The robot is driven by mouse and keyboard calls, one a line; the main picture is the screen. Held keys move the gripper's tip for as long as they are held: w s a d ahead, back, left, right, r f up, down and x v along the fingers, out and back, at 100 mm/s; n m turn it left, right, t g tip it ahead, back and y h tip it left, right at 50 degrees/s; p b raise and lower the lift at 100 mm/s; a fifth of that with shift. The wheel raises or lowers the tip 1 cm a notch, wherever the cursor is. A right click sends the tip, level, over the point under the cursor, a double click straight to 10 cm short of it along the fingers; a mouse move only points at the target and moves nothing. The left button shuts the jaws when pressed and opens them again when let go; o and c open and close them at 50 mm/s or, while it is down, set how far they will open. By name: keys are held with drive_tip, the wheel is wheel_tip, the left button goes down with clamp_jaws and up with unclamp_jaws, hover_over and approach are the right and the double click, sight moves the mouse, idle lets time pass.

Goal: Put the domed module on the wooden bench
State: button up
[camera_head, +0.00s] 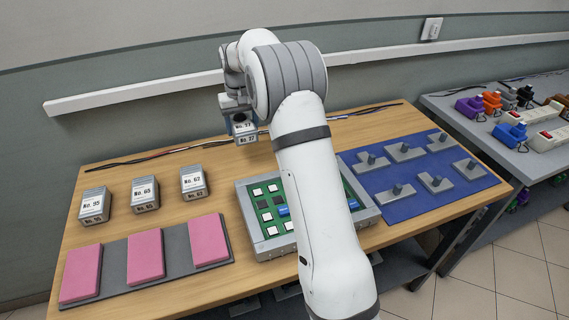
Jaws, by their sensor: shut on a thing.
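My gripper (237,112) is above the back middle of the wooden bench (215,290). It is shut on a grey module (246,139) with a white number label, perhaps "No. 27". The held module appears to be in the air above the bench, near the dark cable. Its top is hidden by the gripper, so I cannot tell whether it is domed. Three more grey labelled modules stand on the bench at the left: one (94,205), one (145,194) and one (193,182).
A grey tray with a green board (247,216) lies mid-bench, partly behind my arm. Pink pads (145,256) lie at front left. A blue mat (389,206) bears several grey pieces. A cable (155,155) runs along the back. A grey table (460,112) stands right.

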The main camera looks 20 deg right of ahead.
hover_over(247, 157)
wheel_tip(247, 157, down, 5)
wheel_tip(247, 157, down, 5)
drive_tip(key=shift+r, duration=0.1)
idle(0.3)
drive_tip(key=o, duration=1.3)
drive_tip(key=shift+s, duration=0.1)
